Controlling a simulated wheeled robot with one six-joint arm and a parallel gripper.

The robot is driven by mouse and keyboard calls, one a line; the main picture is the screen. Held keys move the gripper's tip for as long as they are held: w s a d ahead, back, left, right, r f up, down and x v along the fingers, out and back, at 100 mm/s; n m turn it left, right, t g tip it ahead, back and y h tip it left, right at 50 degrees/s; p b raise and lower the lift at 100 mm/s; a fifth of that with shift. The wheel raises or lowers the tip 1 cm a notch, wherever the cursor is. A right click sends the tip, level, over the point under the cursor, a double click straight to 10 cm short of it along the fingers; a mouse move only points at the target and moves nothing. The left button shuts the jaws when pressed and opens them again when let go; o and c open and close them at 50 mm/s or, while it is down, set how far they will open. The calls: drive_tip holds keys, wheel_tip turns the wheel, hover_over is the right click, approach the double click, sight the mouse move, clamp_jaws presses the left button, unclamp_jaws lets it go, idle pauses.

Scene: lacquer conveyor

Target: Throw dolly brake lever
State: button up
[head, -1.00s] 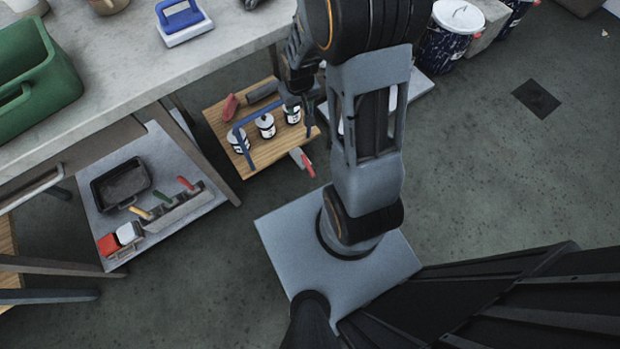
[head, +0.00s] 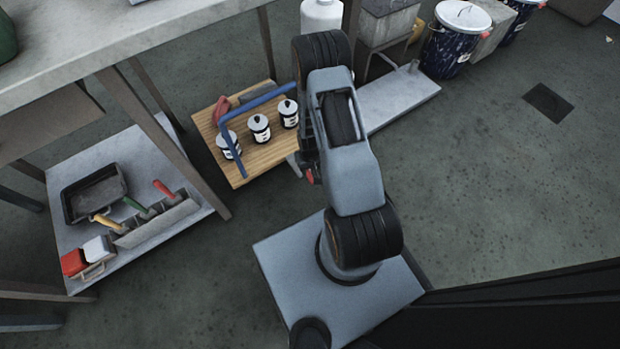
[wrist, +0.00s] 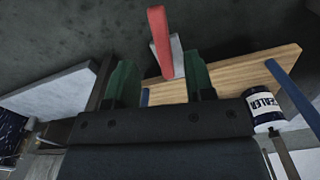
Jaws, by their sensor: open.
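The dolly is a wooden board (head: 262,157) with a blue handle (head: 238,160), and it also shows in the wrist view (wrist: 228,80). Its brake lever has a red grip (wrist: 159,38) on a grey metal piece (wrist: 178,55) at the board's edge. In the head view the red lever (head: 310,176) is mostly hidden by my arm. My gripper (wrist: 161,80) is open and empty, its green-padded fingers on either side of the lever in the picture, with the red grip beyond the fingertips. I cannot tell any contact. The head view hides my gripper behind the arm.
Several sealer cans (head: 259,127) stand on the dolly. A low shelf (head: 75,165) with a black tray and scrapers is at left under the bench (head: 120,35). A grey slab (head: 405,98) lies behind right.

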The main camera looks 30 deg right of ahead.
sight(310, 177)
wheel_tip(310, 177, down, 7)
drive_tip(key=b, duration=0.2)
drive_tip(key=shift+b, duration=0.3)
clamp_jaws()
idle(0.4)
